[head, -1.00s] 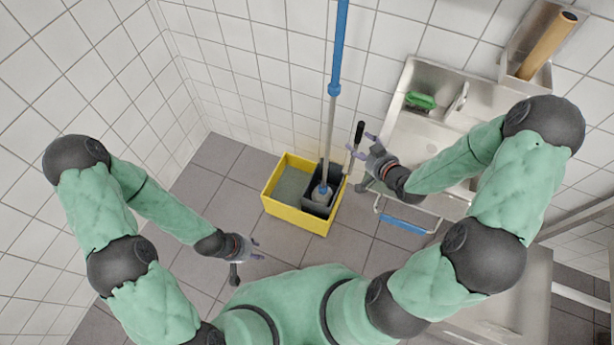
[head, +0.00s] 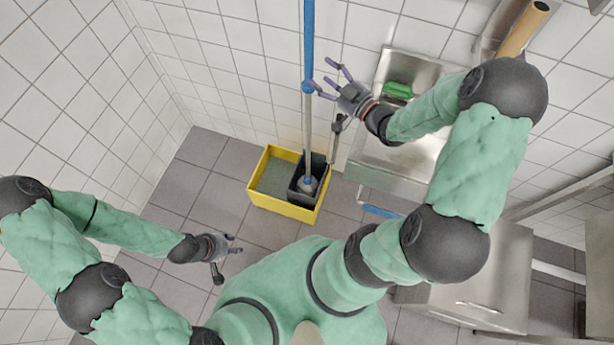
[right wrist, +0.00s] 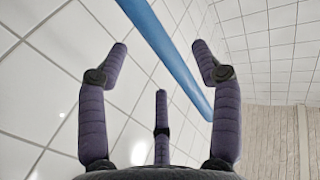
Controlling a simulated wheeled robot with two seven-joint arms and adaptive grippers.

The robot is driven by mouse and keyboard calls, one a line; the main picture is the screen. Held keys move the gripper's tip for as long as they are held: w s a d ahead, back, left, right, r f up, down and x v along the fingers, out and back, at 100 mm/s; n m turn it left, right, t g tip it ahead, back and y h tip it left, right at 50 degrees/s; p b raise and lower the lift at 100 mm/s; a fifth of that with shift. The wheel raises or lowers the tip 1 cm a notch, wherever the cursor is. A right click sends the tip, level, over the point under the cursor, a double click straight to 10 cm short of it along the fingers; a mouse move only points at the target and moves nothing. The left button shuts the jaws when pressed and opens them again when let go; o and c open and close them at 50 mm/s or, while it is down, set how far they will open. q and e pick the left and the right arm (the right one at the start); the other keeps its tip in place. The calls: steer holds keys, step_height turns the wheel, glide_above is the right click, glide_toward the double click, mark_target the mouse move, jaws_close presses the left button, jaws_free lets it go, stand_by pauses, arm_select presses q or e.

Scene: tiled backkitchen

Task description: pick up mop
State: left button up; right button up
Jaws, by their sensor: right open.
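The mop stands upright in the yellow bucket (head: 290,208), its handle (head: 308,45) blue above and grey below. Its head sits in the dark wringer section (head: 301,187) at the bucket's right. My right gripper (head: 327,80) is open, its fingers spread just right of the handle near the blue collar (head: 308,88). In the right wrist view the blue handle (right wrist: 170,50) runs diagonally beyond and between the open fingers (right wrist: 158,75); I see no finger closed on it. My left gripper (head: 238,243) hangs empty over the floor, left of and nearer than the bucket; its fingers look apart.
A steel sink (head: 405,75) with a green brush (head: 398,90) is on the wall to the right. A wooden roller (head: 523,28) rests in a holder above it. A steel table (head: 480,275) stands at the right. Tiled floor (head: 190,165) left of the bucket is clear.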

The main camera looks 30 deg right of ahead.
mark_target(311, 62)
steer(key=shift+d+x, duration=0.15)
steer(key=shift+x, duration=1.5)
steer(key=shift+d+x, duration=0.1)
steer(key=shift+x, duration=1.55)
steer(key=shift+c, duration=0.2)
steer(key=c, duration=1.2)
steer(key=shift+r, duration=0.2)
